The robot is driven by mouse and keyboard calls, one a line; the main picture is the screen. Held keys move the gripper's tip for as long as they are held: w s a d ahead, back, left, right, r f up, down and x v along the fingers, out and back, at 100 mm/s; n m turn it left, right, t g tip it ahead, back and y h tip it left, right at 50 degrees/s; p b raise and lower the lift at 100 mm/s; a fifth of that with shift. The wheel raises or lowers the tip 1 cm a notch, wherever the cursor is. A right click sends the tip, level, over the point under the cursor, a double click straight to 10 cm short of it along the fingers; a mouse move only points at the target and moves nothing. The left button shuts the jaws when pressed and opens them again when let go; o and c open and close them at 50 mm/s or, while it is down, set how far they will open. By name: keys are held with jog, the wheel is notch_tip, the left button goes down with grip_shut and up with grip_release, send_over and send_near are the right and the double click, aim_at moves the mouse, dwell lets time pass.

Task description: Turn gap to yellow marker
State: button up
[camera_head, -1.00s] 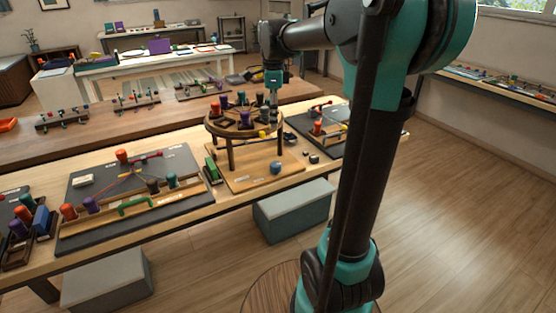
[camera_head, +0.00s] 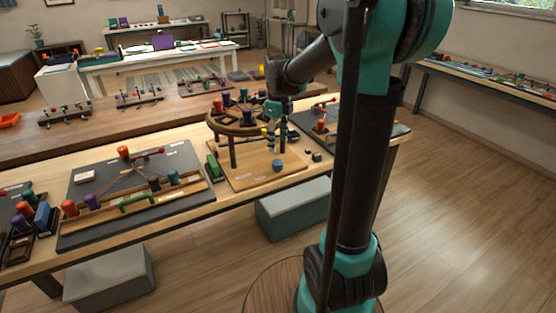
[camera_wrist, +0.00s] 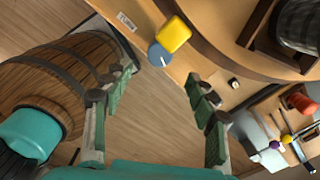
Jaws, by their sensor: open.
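The braiding stand is a round dark wooden disc (camera_head: 217,128) on legs, with orange, purple and dark bobbins around its top. The yellow marker (camera_head: 264,131) shows at the disc's front right edge; in the wrist view a yellow block (camera_wrist: 173,34) lies beyond my fingers, beside the disc's curved rim (camera_wrist: 222,55). My gripper (camera_head: 277,135) is at the disc's right side, low near the rim. In the wrist view its fingers (camera_wrist: 162,96) are wide apart with nothing between them. I cannot make out the gap on the disc.
A blue round piece (camera_head: 277,165) sits on the stand's wooden base board (camera_head: 250,180). A green block (camera_head: 212,168) stands left of it. Dark mats with bobbins lie left (camera_head: 85,216) and right (camera_head: 380,125). A grey box (camera_head: 293,208) stands below the table edge.

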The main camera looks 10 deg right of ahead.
aim_at(278, 162)
notch_tip(278, 162, down, 8)
jog(key=shift+f, duration=0.15)
jog(key=shift+c, duration=0.3)
jog(key=c, duration=1.1)
jog(key=shift+n, duration=0.4)
jog(key=n, duration=0.3)
jog(key=shift+n, duration=2)
